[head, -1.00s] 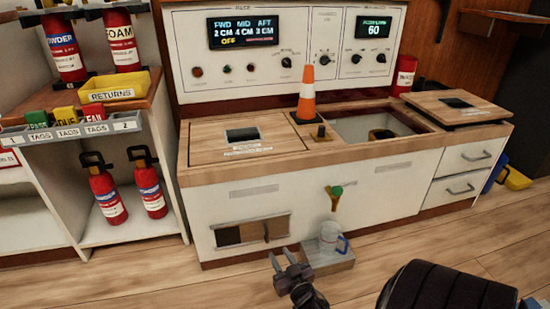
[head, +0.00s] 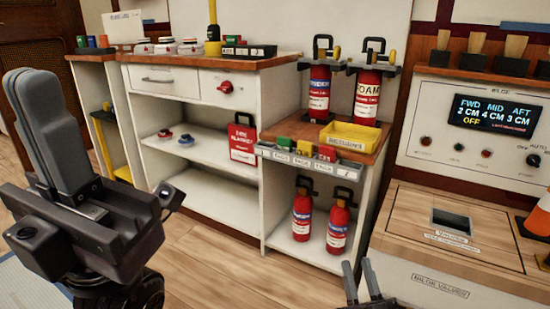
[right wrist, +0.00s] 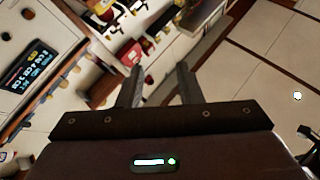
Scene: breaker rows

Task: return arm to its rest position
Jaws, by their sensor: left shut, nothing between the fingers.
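My left gripper (head: 29,84) is large at the left of the head view, its grey fingers pointing up and pressed together. It is empty and held in the air in front of the shelves. My right gripper (head: 359,272) shows only its fingertips at the bottom edge of the head view, left of the bilge cabinet. In the right wrist view its two fingers (right wrist: 159,75) stand apart with nothing between them.
A white shelf unit (head: 215,210) stands behind my left gripper. Fire extinguishers (head: 318,92), a yellow returns tray (head: 350,136) and the bilge cabinet (head: 425,265) are to the right. The wooden floor (head: 190,270) between is clear.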

